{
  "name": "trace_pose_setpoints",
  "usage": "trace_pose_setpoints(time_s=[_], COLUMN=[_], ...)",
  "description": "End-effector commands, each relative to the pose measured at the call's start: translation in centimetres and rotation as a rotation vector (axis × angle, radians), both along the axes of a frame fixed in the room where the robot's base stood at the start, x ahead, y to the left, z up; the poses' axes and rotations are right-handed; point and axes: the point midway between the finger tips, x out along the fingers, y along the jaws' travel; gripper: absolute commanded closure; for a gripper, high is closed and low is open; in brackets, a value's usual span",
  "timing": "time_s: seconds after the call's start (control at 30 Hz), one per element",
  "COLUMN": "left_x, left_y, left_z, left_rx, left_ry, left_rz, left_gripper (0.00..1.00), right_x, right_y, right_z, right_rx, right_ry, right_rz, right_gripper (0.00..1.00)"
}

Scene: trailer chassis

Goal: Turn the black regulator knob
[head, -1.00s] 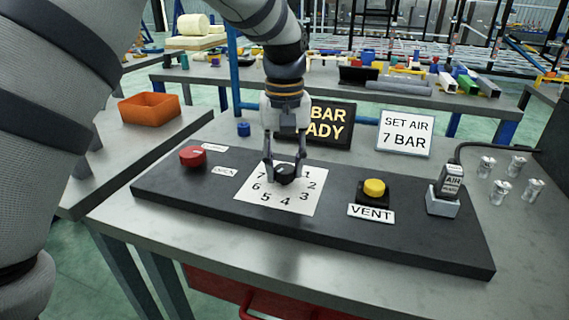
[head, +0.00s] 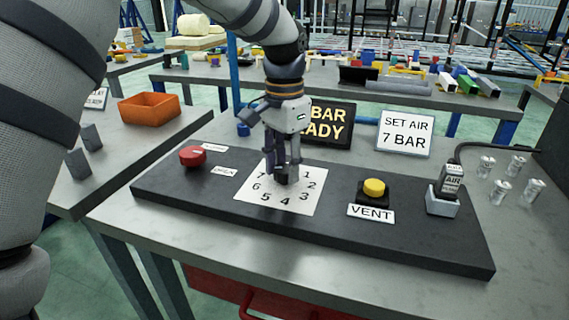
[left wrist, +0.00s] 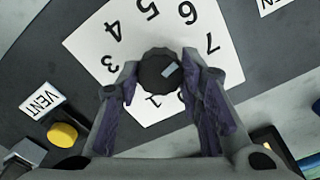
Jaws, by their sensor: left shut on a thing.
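In the head view the fingers hide most of the knob. My right gripper is not in view.
The dark panel (head: 330,228) also carries a red knob (head: 192,156) at left, a yellow VENT button (head: 374,187) and an AIR plug (head: 445,195) at right. Behind stand a sign reading SET AIR 7 BAR (head: 405,134) and a partly hidden BAR display (head: 332,123).

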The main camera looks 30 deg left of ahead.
Motion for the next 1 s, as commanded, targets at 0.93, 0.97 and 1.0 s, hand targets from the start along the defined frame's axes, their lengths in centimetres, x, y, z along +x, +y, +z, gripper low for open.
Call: trace_pose_setpoints(time_s=[0.93,0.97,1.0], left_x=[-0.04,-0.04,-0.04], left_y=[0.03,0.03,0.03], left_z=[-0.04,-0.04,-0.04], left_rx=[0.001,0.001,0.001], left_ry=[0.003,0.003,0.003], left_rz=[-0.415,-0.416,-0.416], left_gripper=[0.94,0.94,0.94], right_x=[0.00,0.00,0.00], right_y=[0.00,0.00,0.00], right_z=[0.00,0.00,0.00], right_rx=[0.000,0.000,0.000], right_ry=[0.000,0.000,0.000], right_rz=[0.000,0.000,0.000], right_gripper=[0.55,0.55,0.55])
